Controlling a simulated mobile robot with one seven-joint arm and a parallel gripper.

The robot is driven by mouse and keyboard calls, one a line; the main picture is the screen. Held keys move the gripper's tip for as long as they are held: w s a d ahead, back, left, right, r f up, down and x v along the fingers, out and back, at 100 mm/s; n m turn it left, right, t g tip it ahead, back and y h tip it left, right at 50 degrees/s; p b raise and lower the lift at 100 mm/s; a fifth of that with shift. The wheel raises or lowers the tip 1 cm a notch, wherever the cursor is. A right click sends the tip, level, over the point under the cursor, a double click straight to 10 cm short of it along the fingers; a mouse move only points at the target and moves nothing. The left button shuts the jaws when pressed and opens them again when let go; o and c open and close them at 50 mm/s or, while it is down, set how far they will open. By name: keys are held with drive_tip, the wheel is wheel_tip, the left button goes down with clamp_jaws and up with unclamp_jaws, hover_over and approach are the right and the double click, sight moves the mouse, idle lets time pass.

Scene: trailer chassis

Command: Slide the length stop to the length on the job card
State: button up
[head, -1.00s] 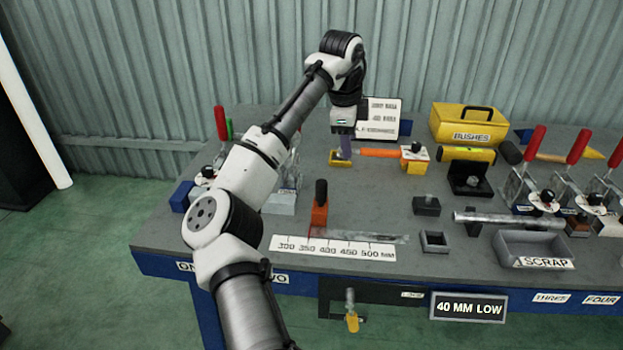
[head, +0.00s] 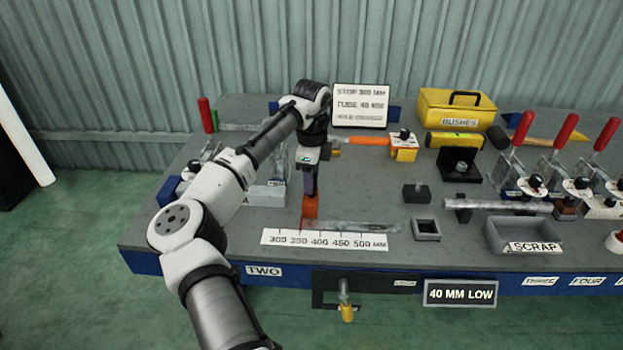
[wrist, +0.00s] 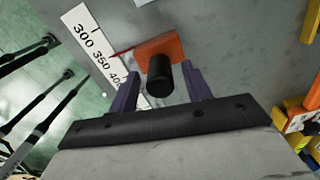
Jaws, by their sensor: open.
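The length stop (head: 310,212), an orange block with a black knob, stands on the bench behind the white scale (head: 325,240). It sits close to the 350 mark. My gripper (head: 310,188) is directly over it, pointing down. In the wrist view the open fingers of my gripper (wrist: 159,72) are on either side of the black knob (wrist: 160,80), with gaps showing; the orange body (wrist: 160,45) lies beyond. The job card (head: 360,106) stands at the back; its top line starts "STOP" and appears to read 360, but the print is blurred.
A square socket (head: 426,229) and the scrap tray (head: 522,235) are farther right. Red-handled clamps (head: 522,135) stand at the right. A sign (head: 460,293) on the front reads "40 MM LOW".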

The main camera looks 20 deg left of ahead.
drive_tip(key=shift+f, duration=0.8)
drive_tip(key=shift+c, duration=0.4)
clamp_jaws()
